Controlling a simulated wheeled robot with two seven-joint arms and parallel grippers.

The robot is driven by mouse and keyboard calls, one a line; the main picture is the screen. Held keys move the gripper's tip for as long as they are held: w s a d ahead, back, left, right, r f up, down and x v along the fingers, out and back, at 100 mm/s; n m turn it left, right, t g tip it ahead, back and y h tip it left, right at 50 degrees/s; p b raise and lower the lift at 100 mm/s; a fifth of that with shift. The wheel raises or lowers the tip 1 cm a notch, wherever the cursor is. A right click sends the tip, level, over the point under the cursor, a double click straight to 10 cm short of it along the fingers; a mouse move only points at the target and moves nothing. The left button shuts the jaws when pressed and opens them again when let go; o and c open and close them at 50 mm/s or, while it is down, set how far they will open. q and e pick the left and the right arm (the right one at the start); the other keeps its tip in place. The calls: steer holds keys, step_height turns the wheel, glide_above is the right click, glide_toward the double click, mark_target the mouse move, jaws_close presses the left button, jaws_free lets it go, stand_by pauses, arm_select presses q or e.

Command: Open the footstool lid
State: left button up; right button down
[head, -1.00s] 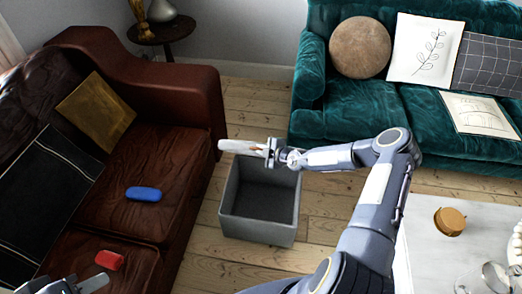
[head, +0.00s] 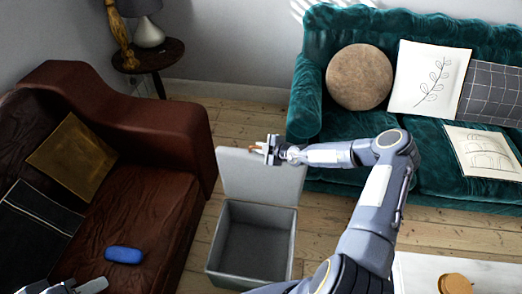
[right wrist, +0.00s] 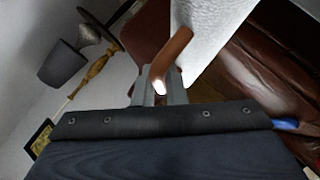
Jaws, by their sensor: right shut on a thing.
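The footstool (head: 212,250) is a grey open-topped box on the floorboards, empty inside as far as I see. Its lid (head: 240,182) stands raised at the far side, inner face towards me. The lid also shows in the right wrist view (right wrist: 222,35) as a pale textured panel. My right gripper (head: 267,150) is at the lid's top edge, shut on a brown strap (right wrist: 174,58) fixed to the lid. My left gripper (head: 82,287) is partly cut off at the bottom left; its jaw opening is unclear.
A brown leather sofa (head: 150,200) with a blue object (head: 124,255) stands left, close to the footstool. A teal sofa (head: 430,190) is behind right. A white table (head: 415,275) is at the lower right. A side table (head: 150,57) with a lamp stands at the back.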

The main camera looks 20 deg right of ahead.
steer(key=shift+w+d, duration=0.15)
steer(key=shift+d, duration=0.1)
steer(key=c, duration=1.5)
jaws_free()
